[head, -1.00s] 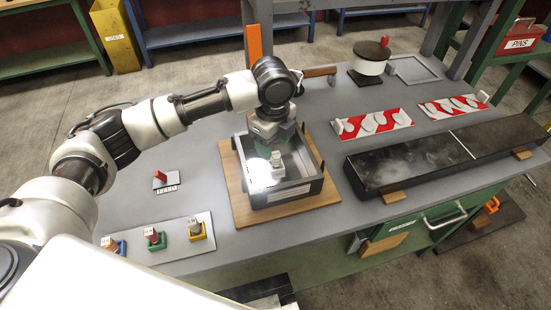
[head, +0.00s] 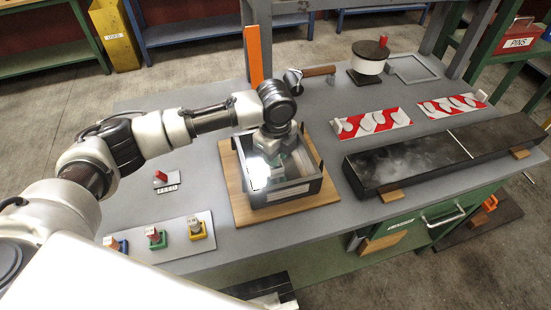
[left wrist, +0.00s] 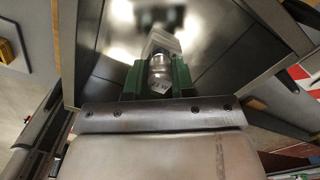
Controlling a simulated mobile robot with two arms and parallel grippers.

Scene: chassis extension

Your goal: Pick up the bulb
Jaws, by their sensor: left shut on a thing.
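The bulb (left wrist: 160,72) shows in the left wrist view as a shiny metal cap with a pale part beyond it, between two green jaw pads. My left gripper (left wrist: 157,78) is shut on it. In the head view my left gripper (head: 275,155) points down inside a black open-topped box (head: 287,194), and the bulb is mostly hidden there by the gripper and glare. I cannot tell whether the bulb touches the box floor. My right gripper is not in view.
The box walls stand close around the gripper, on a wooden board (head: 241,207). A hammer (head: 318,71) lies behind it. Red-white panels (head: 372,122) and a long dark trough (head: 420,160) stand to the right. Coloured blocks (head: 157,239) sit front left.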

